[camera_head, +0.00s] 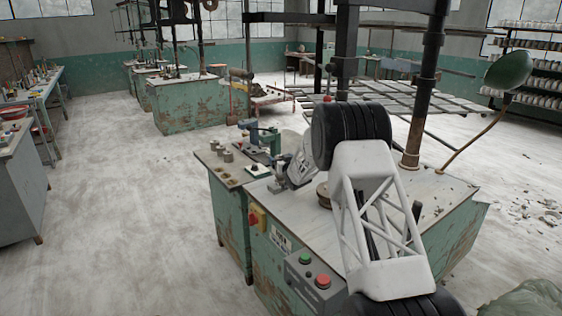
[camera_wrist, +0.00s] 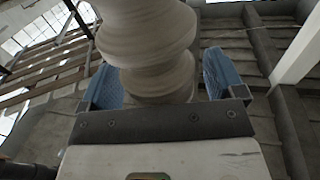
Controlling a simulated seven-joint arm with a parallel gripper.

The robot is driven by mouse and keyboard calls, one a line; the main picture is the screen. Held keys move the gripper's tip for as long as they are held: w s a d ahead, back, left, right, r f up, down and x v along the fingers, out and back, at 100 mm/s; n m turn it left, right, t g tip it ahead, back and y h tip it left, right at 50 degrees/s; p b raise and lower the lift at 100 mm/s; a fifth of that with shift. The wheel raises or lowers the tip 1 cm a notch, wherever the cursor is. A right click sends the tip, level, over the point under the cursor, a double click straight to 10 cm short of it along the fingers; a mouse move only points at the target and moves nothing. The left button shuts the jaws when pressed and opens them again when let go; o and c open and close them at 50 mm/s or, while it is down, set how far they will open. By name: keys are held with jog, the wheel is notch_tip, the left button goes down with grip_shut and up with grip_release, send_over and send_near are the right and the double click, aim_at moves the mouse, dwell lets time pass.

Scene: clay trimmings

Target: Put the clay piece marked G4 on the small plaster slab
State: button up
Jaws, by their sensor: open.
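My gripper (camera_wrist: 162,75) is open in the wrist view, with a blue pad at each side. A pale, ridged, rounded form (camera_wrist: 150,45) fills the space between and beyond the pads. A gap shows on its right; I cannot tell whether it touches the left pad. No marking shows on it. In the head view my arm hides part of the bench top. Several small grey-brown pieces (camera_head: 221,150) stand at the bench's left end, their marks too small to read. A small pale slab (camera_head: 257,170) with something dark on it lies nearby; I cannot tell if it is plaster.
The green worn bench (camera_head: 232,225) stands under my arm, with a control box (camera_head: 315,282) at its front. A green device (camera_head: 263,137) stands near the slab. A black post (camera_head: 420,90) rises behind my arm. Bare floor (camera_head: 130,210) lies to the left.

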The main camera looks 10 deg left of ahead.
jog(key=shift+r, duration=0.15)
jog(key=v, duration=1.2)
dwell(0.3)
dwell(0.9)
